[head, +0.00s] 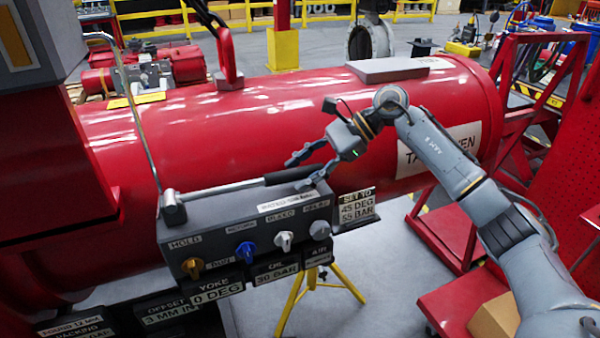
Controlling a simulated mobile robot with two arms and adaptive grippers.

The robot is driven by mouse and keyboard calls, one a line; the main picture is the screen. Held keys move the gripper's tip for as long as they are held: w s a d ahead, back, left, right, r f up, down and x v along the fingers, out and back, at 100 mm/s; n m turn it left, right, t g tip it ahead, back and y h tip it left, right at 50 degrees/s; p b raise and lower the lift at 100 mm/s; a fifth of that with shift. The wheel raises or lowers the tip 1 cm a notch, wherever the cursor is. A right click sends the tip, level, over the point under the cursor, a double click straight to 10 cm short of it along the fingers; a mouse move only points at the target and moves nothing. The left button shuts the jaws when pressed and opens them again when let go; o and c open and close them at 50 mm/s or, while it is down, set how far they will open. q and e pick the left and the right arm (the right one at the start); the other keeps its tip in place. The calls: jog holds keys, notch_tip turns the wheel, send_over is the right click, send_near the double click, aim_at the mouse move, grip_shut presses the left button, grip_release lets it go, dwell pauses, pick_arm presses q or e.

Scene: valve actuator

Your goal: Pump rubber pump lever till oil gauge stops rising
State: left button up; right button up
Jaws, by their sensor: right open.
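The pump lever has a silver rod (222,188) and a black rubber grip (283,177). It lies nearly level above the grey control box, rising slightly to the right from its pivot block (174,208). My right gripper (298,174) comes in from the right and is open. One fingertip shows above the rubber grip and the other below it, near its right end. I cannot tell whether they touch it. An oil label reading 30 BAR (277,273) is on the box's lower front. No oil gauge dial can be made out. My left gripper is not in view.
The control box (210,240) carries an orange, a blue and two pale knobs. A large red tank (270,110) lies behind it. A red frame (520,110) and cart (460,300) stand at right.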

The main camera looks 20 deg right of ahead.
jog(key=v, duration=1.1)
jog(key=shift+d, duration=0.1)
